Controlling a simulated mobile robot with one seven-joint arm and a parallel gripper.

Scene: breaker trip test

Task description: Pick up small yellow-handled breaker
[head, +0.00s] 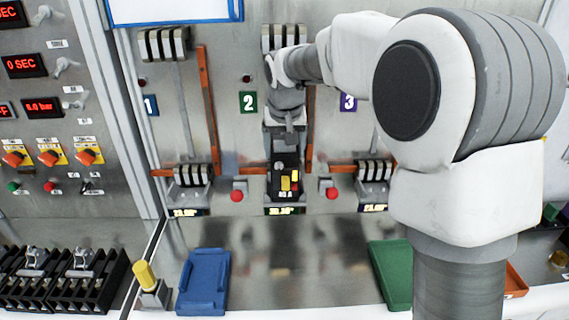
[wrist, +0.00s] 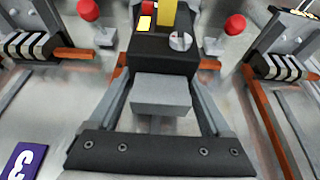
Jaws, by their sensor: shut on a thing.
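A small black breaker (head: 285,181) with a yellow handle (head: 286,183) is at station 2 on the panel, between two red buttons. My gripper (head: 285,140) reaches down to its upper end from above. In the wrist view my gripper (wrist: 163,82) has its two grey fingers on either side of the black breaker body (wrist: 160,52), shut on it. The yellow handle (wrist: 167,13) stands beyond the fingers, with a silver screw-like disc on the body beside it. Whether the breaker is still seated in its bay I cannot tell.
Striped terminal blocks (head: 193,174) and (head: 374,170) flank the station, along with orange bars (head: 209,110). Red buttons (head: 237,195) and (head: 332,193) are close by. A blue tray (head: 205,282) and green tray (head: 388,272) lie on the bench. A yellow-topped part (head: 145,276) stands left of the blue tray.

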